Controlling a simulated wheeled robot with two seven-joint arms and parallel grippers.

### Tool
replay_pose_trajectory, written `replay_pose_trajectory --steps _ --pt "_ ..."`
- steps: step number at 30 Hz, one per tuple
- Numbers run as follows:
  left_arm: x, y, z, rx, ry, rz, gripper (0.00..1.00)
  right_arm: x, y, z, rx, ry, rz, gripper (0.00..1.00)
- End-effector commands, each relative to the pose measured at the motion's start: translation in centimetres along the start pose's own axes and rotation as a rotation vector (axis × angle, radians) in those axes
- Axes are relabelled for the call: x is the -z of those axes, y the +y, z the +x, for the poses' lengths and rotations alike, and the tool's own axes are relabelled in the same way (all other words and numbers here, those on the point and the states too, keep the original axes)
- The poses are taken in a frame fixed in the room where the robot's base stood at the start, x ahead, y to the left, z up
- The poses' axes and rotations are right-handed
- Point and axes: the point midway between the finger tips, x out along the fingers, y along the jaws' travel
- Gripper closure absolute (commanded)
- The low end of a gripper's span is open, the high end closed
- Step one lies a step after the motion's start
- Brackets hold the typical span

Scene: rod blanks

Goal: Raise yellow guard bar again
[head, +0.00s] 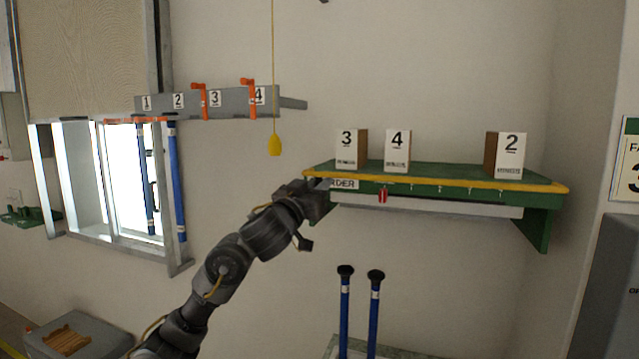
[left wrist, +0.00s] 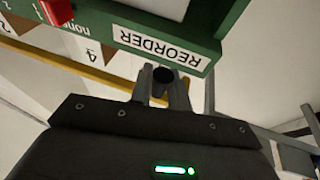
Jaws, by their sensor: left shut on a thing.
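The yellow guard bar (head: 440,181) runs along the front of the green shelf (head: 541,215), close to its top edge. In the left wrist view the bar (left wrist: 85,70) slants toward my fingers, below the REORDER label (left wrist: 157,47). My left gripper (head: 316,188) is at the shelf's front left end. In the left wrist view the gripper (left wrist: 162,88) is shut, with a dark round knob (left wrist: 162,75) between its fingertips, where the bar's end meets them. The fingers hide that end of the bar. My right gripper is not in view.
Numbered blocks 3 (head: 351,147), 4 (head: 397,152) and 2 (head: 508,154) stand on the shelf. A red marker (head: 383,195) sits on its front. A yellow pull handle (head: 275,146) hangs left of the shelf. Two blue rods (head: 374,310) stand below.

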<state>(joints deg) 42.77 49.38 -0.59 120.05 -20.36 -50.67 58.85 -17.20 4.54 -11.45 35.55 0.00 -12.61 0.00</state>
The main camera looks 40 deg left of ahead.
Motion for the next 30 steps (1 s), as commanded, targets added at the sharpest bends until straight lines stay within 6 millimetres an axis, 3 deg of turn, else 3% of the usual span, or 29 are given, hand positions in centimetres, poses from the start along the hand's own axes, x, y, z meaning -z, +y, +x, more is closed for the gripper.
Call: replay_pose_trajectory --steps 9,30 --pt "1.6 -0.1 0.0 0.015 -0.17 -0.025 1.0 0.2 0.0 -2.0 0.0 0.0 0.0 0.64" --pt "3.0 -0.1 0.2 0.04 -0.546 -0.105 1.0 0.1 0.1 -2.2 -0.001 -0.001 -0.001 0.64"
